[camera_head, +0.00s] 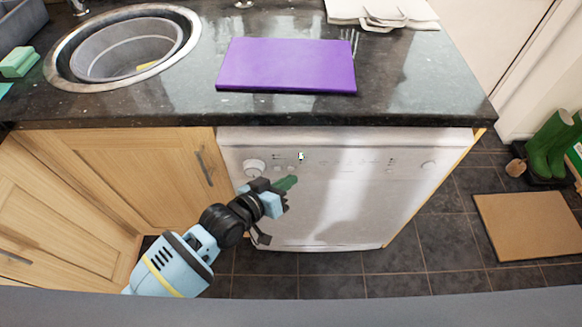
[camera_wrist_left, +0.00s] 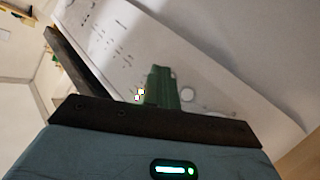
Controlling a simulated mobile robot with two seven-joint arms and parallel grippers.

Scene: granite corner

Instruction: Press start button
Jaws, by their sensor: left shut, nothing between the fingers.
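A white dishwasher (camera_head: 340,210) stands under the counter, its control strip along the top edge. The strip carries a round knob (camera_head: 254,167) at the left, a small black, white and yellow patch (camera_head: 301,156) and a round button (camera_head: 429,166) at the right. No label is legible, so I cannot tell which control is the start button. My left gripper (camera_head: 286,183), with green fingers shut and empty, is in front of the panel, below and left of the patch. In the left wrist view, the fingertips (camera_wrist_left: 160,84) overlap the panel close beside the patch (camera_wrist_left: 139,94). Contact cannot be told. My right gripper is not in view.
The dark counter (camera_head: 400,80) overhangs the dishwasher front, with a purple board (camera_head: 288,65) and a round sink (camera_head: 130,45) on it. A wooden cupboard (camera_head: 130,165) adjoins at left. A brown mat (camera_head: 530,225) and green boots (camera_head: 548,145) are on the floor at right.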

